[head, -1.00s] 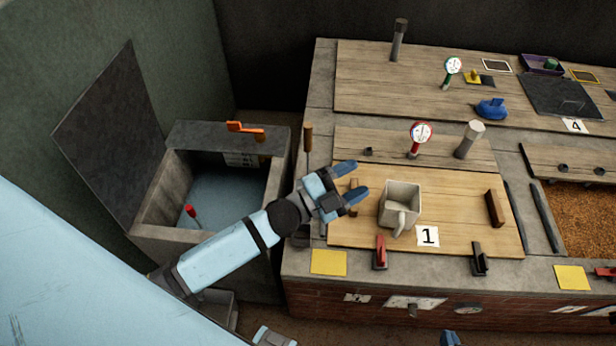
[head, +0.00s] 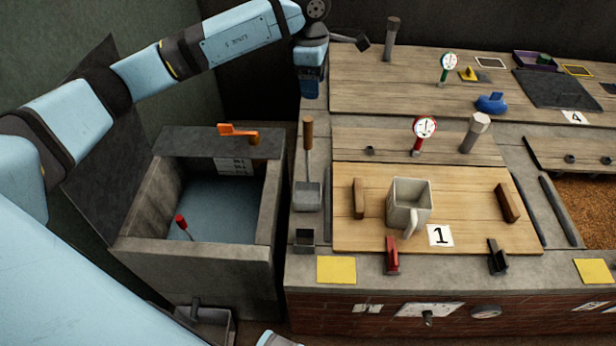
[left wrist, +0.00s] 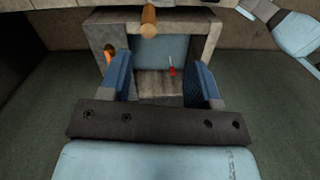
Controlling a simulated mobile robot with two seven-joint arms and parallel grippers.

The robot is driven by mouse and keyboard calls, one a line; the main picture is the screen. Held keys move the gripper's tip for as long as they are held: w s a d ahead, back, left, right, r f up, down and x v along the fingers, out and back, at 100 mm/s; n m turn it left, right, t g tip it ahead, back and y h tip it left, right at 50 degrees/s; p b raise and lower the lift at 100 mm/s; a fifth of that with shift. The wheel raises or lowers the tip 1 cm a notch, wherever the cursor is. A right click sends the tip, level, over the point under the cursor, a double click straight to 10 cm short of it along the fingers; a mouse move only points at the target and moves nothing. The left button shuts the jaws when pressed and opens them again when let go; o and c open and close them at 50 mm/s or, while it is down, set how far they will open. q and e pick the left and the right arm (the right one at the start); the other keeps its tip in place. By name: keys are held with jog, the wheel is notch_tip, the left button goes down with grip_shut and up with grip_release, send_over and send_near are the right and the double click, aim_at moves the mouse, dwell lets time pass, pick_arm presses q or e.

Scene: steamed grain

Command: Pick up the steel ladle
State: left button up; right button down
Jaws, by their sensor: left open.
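The steel ladle (head: 308,195) stands upright at the left edge of the counter, with a grey metal head below and a brown wooden handle on top. In the left wrist view a wooden handle (left wrist: 148,20), seemingly the ladle's, shows at the top, ahead of and between the fingers. My left gripper (head: 311,95) points down above the ladle's handle in the head view; a gap shows between them in that picture. In the left wrist view the left gripper (left wrist: 160,62) is open with nothing between its fingers. My right gripper is not in view.
A concrete tank (head: 215,265) of water with an orange lever (head: 237,130) and a red-handled item (head: 181,222) stands left of the counter. A grey mug (head: 409,203) stands on the board (head: 460,200) between wooden blocks. A small dark square holder (head: 304,238) sits below the ladle.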

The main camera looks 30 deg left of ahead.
aim_at(308, 119)
pick_arm(q)
jog(key=shift+y, duration=0.4)
jog(key=f, duration=0.4)
jog(key=a+f+p, duration=0.1)
jog(key=f, duration=0.8)
jog(key=shift+w+a, duration=0.35)
jog(key=shift+w, duration=0.05)
jog(key=shift+r, duration=0.1)
grip_shut()
